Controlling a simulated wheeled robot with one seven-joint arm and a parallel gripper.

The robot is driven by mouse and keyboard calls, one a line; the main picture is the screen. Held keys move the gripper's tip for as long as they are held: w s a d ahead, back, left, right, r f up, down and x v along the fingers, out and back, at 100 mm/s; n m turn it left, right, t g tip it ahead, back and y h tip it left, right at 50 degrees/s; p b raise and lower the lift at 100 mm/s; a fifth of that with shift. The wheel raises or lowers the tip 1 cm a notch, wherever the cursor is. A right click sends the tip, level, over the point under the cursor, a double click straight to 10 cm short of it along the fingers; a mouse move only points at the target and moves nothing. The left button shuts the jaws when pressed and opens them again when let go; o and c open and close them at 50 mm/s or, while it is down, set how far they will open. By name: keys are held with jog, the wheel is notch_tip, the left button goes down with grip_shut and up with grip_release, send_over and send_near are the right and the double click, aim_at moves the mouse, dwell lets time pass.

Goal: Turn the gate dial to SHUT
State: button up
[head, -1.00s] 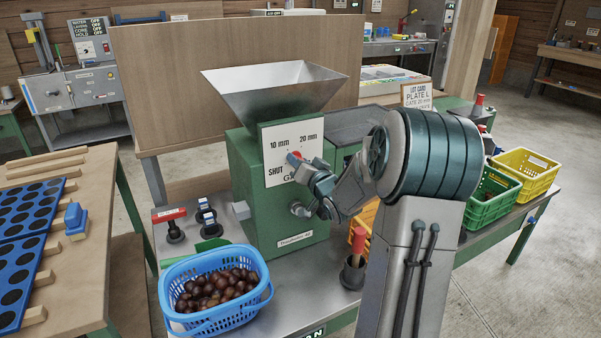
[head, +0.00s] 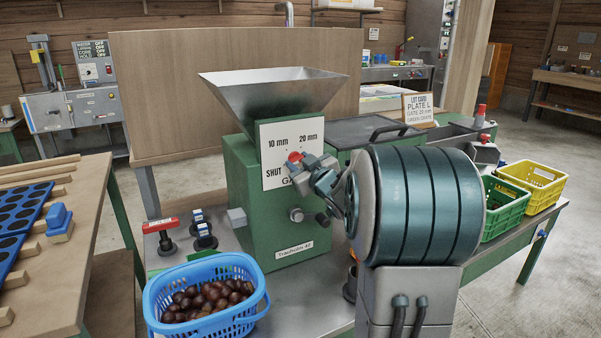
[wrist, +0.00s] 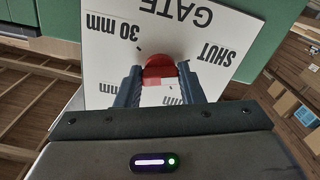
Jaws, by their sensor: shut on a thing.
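The gate dial is a red knob (head: 295,157) on a white panel (head: 272,178) marked 10 mm, 20 mm, SHUT and GATE. The panel is on the front of a green machine (head: 245,205) with a metal hopper. My gripper (head: 304,163) is at the panel, its fingers around the knob. In the wrist view the red knob (wrist: 160,73) sits between the two blue-grey fingers (wrist: 160,85), and the panel appears upside down with SHUT and 30 mm readable. My gripper hides part of the panel in the head view. I cannot tell where the dial points.
A blue basket of chestnuts (head: 160,312) stands on the bench in front of the machine. Green (head: 503,210) and yellow (head: 535,180) crates stand at the right. Stamps (head: 202,235) stand left of the machine. A lot card (head: 417,107) stands behind my arm.

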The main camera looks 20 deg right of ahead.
jog(key=shift+f+n+b, duration=0.15)
jog(key=shift+n+b, duration=0.55)
jog(key=shift+n, duration=0.3)
jog(key=o, duration=1)
jog(key=shift+s, duration=0.1)
jog(key=s, duration=0.4)
jog(key=s+p, duration=0.1)
jog(key=s, duration=0.4)
jog(key=s+p, duration=0.1)
jog(key=s, duration=0.3)
jog(key=shift+s+d, duration=0.25)
jog(key=shift+s, duration=0.1)
